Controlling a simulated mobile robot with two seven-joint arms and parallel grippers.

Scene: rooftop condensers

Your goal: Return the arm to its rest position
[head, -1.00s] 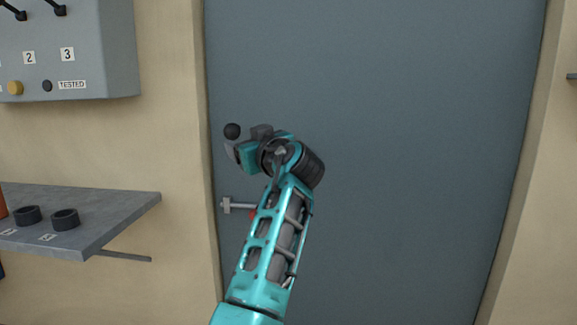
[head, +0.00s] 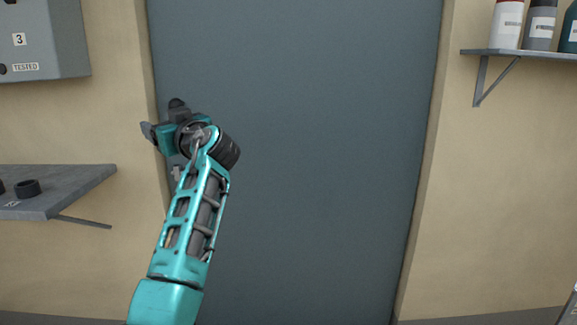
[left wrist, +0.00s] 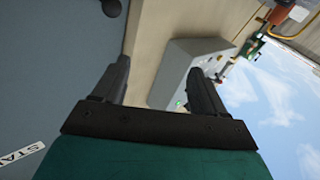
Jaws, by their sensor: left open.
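My left arm reaches up from the bottom left of the head view, in front of a closed grey-blue door (head: 310,150). My left gripper (head: 162,116) is at the door's left edge with its fingers spread. In the left wrist view the gripper (left wrist: 160,75) is open, with nothing between its fingers. A dark round knob (left wrist: 112,7) shows on the door at the top of that view, apart from the fingers. A small metal latch piece (head: 177,173) sits just below the gripper, partly hidden by my arm. My right gripper is not in view.
A grey switch box (head: 45,40) hangs on the wall at upper left. Below it a grey shelf (head: 80,185) juts out, holding black rings (head: 27,189). At upper right a wall shelf (head: 525,53) holds several bottles. The space before the door's right part is clear.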

